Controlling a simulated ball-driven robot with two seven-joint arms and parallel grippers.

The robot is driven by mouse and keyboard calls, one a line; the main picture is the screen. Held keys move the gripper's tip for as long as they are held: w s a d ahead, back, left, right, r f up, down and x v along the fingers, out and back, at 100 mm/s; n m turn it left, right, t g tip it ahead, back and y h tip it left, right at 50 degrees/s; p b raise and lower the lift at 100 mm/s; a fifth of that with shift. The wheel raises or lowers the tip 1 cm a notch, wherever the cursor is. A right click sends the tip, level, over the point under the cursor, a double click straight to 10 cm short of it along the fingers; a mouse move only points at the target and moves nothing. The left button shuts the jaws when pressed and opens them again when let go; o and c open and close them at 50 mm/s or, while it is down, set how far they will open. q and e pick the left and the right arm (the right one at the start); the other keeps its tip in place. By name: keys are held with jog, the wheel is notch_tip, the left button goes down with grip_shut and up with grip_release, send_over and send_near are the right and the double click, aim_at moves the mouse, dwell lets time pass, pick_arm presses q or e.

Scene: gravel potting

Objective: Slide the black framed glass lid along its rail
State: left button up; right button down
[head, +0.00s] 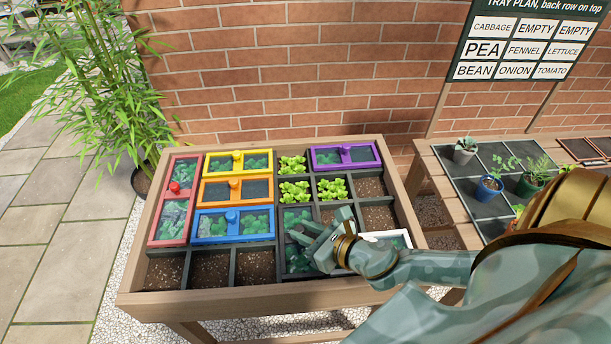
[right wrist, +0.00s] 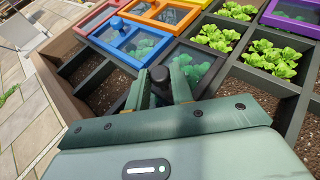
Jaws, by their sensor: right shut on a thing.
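In the head view my right gripper (head: 312,236) reaches in from the right, low over the lid. The rail under the lid cannot be made out. My left gripper is not in view.
Red (head: 166,220), yellow (head: 262,152), orange (head: 207,190) and blue (head: 197,231) framed lids lie left of the black lid. A purple lid (head: 345,143) lies behind, and a white lid (head: 402,235) at right. Open soil cells (head: 209,270) lie front left. Lettuces (head: 293,190) stand behind the black lid.

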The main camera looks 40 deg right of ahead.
jog(key=shift+s+a+f, duration=0.1)
jog(key=shift+s+a, duration=0.05)
jog(key=c, duration=1.3)
grip_release()
jog(key=shift+o, duration=0.2)
jog(key=shift+s, duration=0.15)
jog(key=p+v, duration=0.1)
jog(key=v, duration=1.5)
jog(key=shift+s+p, duration=0.1)
jog(key=shift+p, duration=0.2)
